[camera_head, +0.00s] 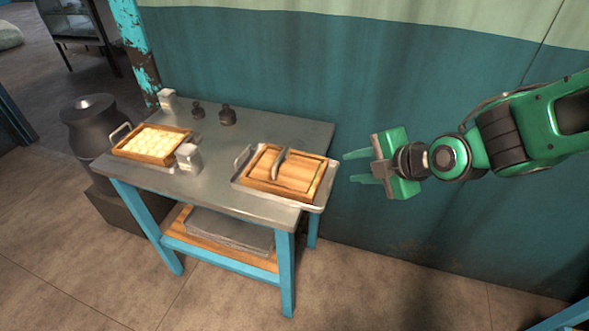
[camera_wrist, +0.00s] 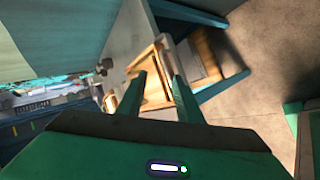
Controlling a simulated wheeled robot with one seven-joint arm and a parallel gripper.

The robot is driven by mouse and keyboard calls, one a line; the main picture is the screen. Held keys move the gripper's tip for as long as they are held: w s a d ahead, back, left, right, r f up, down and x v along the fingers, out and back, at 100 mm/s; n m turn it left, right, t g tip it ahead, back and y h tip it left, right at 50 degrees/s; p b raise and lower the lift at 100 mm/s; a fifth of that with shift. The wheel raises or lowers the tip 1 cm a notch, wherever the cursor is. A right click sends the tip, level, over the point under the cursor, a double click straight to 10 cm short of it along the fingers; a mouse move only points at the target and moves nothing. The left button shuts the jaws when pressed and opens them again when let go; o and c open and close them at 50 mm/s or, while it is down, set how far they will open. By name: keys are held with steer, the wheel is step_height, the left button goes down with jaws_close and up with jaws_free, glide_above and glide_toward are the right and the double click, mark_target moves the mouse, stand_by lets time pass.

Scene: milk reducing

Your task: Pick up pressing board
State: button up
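The pressing board (camera_head: 297,173) is a brown wooden board with a dark curved handle (camera_head: 279,164). It lies inside a wooden frame (camera_head: 262,186) on a metal tray (camera_head: 240,182) at the right end of the table. In the wrist view part of the wooden frame (camera_wrist: 161,105) shows between and behind the fingers. My gripper (camera_head: 356,168) is open and empty, to the right of the tray and apart from it, with its fingers pointing left. Its two fingers also show apart in the wrist view (camera_wrist: 156,90).
The grey-topped table (camera_head: 232,150) has blue legs and a lower shelf. A second tray with a wooden frame of pale pieces (camera_head: 156,142) stands at the left. Two white boxes (camera_head: 188,158) and small dark weights (camera_head: 227,116) stand on the table. A wall (camera_head: 340,80) runs behind.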

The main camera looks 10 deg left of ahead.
mark_target(281, 160)
steer(key=s+a+n+y, duration=0.1)
steer(key=a+n, duration=0.1)
steer(key=a, duration=0.1)
steer(key=a+n, duration=0.1)
steer(key=a, duration=0.3)
steer(key=s+a+n+y, duration=0.1)
steer(key=a+n, duration=0.1)
steer(key=a, duration=0.1)
steer(key=shift+s+a+r+n+y, duration=0.1)
steer(key=shift+s+a+n+y, duration=0.2)
steer(key=shift+s+a, duration=0.05)
steer(key=x, duration=0.4)
steer(key=shift+w+a, duration=0.25)
steer(key=shift+r+x, duration=0.15)
steer(key=shift+x, duration=1.2)
steer(key=shift+r+x, duration=0.1)
steer(key=shift+x, duration=1.2)
steer(key=shift+w+a, duration=0.1)
steer(key=shift+w, duration=0.05)
jaws_close()
